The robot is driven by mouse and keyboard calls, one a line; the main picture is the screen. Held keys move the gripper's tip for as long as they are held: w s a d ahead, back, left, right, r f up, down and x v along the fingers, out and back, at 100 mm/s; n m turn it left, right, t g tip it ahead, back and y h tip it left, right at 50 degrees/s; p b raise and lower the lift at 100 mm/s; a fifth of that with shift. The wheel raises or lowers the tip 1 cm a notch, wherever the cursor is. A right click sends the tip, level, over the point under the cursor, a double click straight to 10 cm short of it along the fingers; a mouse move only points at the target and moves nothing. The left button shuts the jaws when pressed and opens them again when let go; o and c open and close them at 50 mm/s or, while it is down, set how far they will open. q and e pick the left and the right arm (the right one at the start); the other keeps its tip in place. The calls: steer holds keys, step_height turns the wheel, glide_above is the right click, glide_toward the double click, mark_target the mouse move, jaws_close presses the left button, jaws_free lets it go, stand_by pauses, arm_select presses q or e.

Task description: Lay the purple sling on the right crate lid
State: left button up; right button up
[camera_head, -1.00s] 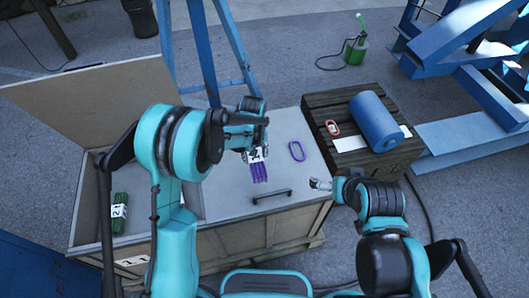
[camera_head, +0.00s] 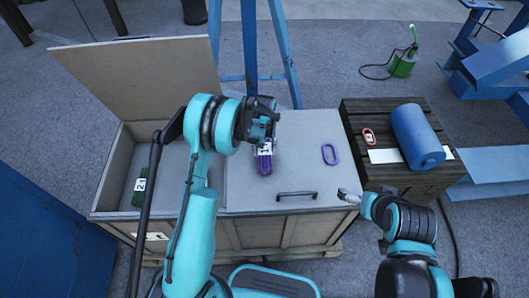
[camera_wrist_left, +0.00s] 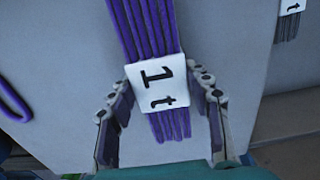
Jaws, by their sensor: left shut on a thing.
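The purple sling (camera_head: 265,162) is a bundle of purple strands with a white tag. It is over the left part of the grey right crate lid (camera_head: 240,194); I cannot tell whether it touches the lid. My left gripper (camera_head: 266,138) is shut on it from above. In the left wrist view the sling (camera_wrist_left: 146,25) runs between the fingers of the left gripper (camera_wrist_left: 160,120), its tag reading "1 t". My right gripper (camera_head: 348,196) is near the lid's front right corner, apart from the sling; its fingers are too small to read.
A purple ring (camera_head: 330,154) and a black handle (camera_head: 297,195) are on the lid. The open left compartment holds a green bundle (camera_head: 140,187), with a raised lid (camera_head: 140,80) behind. A dark crate (camera_head: 375,108) at right carries a blue roll (camera_head: 417,136) and a red-and-white link (camera_head: 369,136).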

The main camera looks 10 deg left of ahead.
arm_select(q)
steer(key=shift+f, duration=0.6)
steer(key=shift+f, duration=0.1)
steer(key=o, duration=1.4)
